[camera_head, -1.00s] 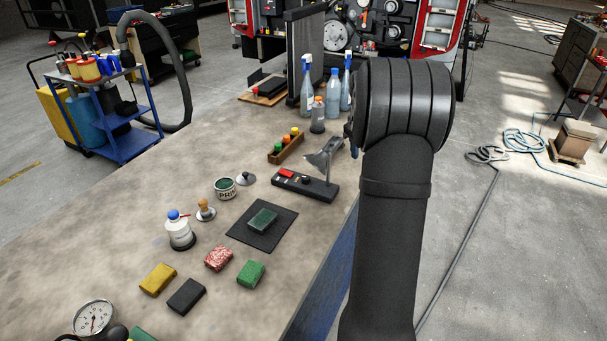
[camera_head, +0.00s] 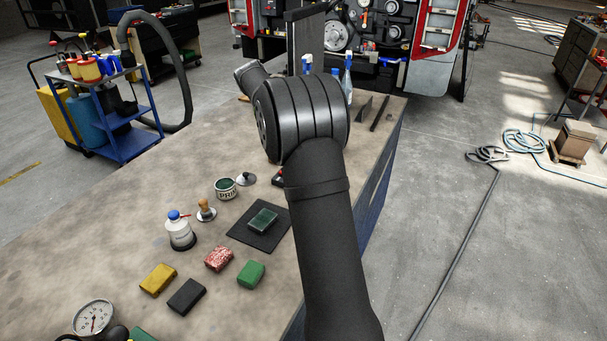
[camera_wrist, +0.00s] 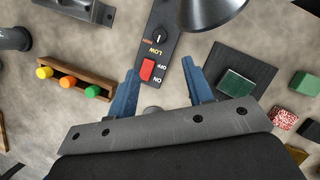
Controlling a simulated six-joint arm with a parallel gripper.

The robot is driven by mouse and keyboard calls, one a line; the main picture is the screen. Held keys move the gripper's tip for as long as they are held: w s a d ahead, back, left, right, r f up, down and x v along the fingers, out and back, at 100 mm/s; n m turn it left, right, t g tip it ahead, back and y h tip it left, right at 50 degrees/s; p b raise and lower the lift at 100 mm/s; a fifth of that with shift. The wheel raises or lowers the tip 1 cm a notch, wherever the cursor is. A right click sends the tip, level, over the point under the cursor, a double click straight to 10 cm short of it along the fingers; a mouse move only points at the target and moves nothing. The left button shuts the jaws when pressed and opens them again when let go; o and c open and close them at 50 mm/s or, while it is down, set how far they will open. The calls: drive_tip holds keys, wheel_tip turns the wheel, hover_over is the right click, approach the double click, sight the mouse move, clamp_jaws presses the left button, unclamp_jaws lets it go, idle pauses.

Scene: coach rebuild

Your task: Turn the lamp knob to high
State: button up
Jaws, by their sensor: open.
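In the wrist view, the lamp's black control base (camera_wrist: 165,58) carries a black knob (camera_wrist: 158,34) and a red rocker switch (camera_wrist: 148,70). The label LOW is beside the knob, and OFF and ON are by the switch. A pale mark on the knob appears to face LOW. The lamp's grey shade (camera_wrist: 212,8) is at the top. My gripper (camera_wrist: 160,78) is open and empty, its blue fingers apart on either side of the switch end; contact cannot be told. In the head view, my arm hides most of the lamp and my gripper.
In the wrist view, a wooden rack of colored bottles (camera_wrist: 72,82) is left and a dark mat (camera_wrist: 256,68) with a green block (camera_wrist: 236,84) is right. The head view shows a primer tin (camera_head: 225,188), a white bottle (camera_head: 180,232) and several sanding blocks on the bench.

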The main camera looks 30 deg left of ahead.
drive_tip(key=x, duration=1.2)
drive_tip(key=shift+d+f, duration=0.1)
drive_tip(key=shift+f, duration=0.05)
drive_tip(key=shift+w, duration=0.1)
drive_tip(key=c, duration=1)
